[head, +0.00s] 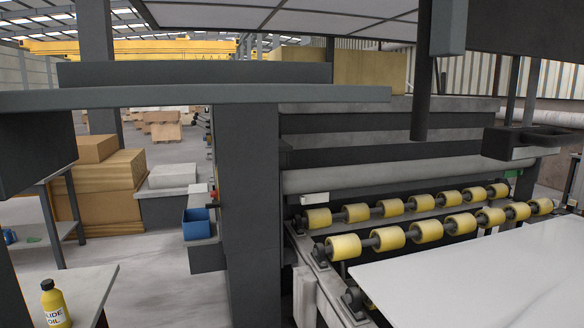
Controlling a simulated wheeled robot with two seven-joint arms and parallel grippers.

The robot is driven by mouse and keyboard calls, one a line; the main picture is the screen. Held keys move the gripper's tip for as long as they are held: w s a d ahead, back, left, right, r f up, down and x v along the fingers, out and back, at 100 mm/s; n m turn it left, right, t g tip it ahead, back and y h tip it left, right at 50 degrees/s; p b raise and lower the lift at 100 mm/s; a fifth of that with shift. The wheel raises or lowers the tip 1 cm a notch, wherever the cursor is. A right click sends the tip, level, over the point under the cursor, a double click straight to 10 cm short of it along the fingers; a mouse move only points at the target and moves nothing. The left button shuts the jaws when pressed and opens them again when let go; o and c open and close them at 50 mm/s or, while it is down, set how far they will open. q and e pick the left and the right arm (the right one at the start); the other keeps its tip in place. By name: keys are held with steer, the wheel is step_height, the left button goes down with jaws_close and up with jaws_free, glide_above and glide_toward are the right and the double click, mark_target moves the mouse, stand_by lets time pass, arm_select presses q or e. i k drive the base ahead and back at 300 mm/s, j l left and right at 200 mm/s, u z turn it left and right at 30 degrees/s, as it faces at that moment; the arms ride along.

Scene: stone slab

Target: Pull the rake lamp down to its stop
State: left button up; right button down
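I cannot pick out the rake lamp with certainty. A wide dark housing (505,28) hangs at the top right, cut off by the frame edge. Thin dark uprights come down below it to a dark handle-like frame (525,141) at the right, with an opening in it. Whether these are parts of the lamp, and where its stop is, I cannot tell. Neither of my grippers can be made out in the head view, and nothing is seen touching the housing or the frame.
Yellow rollers (426,231) run in two rows before a grey machine. A pale slab (490,285) lies at the lower right. A dark post (250,215) and crossbeam (225,95) stand at centre-left. A yellow oil bottle (54,304) stands on a table at the lower left.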

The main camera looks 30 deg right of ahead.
mark_target(512, 144)
steer(key=z, duration=2.1)
